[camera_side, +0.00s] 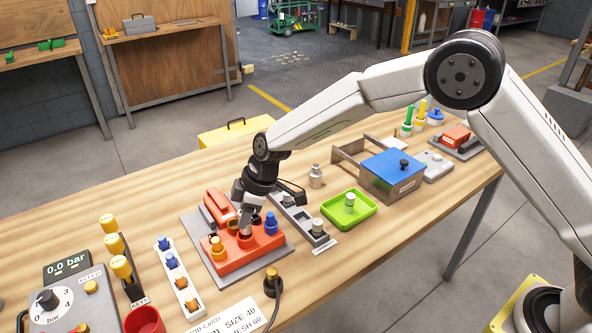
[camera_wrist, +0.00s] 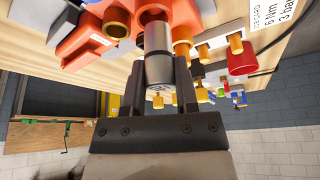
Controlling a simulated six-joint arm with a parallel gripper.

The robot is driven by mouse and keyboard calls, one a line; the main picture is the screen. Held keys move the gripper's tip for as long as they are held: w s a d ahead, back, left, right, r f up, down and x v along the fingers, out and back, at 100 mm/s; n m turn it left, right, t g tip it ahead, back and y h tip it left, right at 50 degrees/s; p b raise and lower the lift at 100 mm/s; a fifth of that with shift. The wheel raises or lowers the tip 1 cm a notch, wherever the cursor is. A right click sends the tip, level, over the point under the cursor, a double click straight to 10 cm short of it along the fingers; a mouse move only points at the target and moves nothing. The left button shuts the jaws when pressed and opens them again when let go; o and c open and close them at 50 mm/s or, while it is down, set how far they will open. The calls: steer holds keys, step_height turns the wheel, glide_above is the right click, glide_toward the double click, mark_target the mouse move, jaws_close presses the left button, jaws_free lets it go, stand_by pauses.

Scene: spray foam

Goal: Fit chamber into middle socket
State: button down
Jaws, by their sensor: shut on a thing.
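The orange block (camera_side: 240,256) lies on a grey plate, with a yellow fitting (camera_side: 217,246) at its left and a blue fitting (camera_side: 270,224) at its right. The middle socket (camera_side: 245,234) is between them. My gripper (camera_side: 246,208) is above it, shut on the grey metal chamber (camera_wrist: 158,52). In the side view the chamber (camera_side: 244,222) is tilted slightly and partly hidden by the fingers. In the wrist view its far end meets an orange socket collar (camera_wrist: 152,14); how deep it sits cannot be told.
A brass-lined hole (camera_wrist: 117,22) is beside the collar. A red-orange part (camera_side: 219,207) stands behind the block. A white rack (camera_side: 177,275) is to the left, a grey rack (camera_side: 304,221) and green tray (camera_side: 349,211) to the right. A black-based fitting (camera_side: 272,284) stands in front.

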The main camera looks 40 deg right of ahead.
steer(key=shift+w+f, duration=0.2)
steer(key=shift+f, duration=0.05)
steer(key=shift+a+f, duration=0.1)
steer(key=shift+f, duration=1.45)
steer(key=shift+f, duration=0.15)
steer(key=shift+c, duration=1.8)
jaws_free()
steer(key=v, duration=1.2)
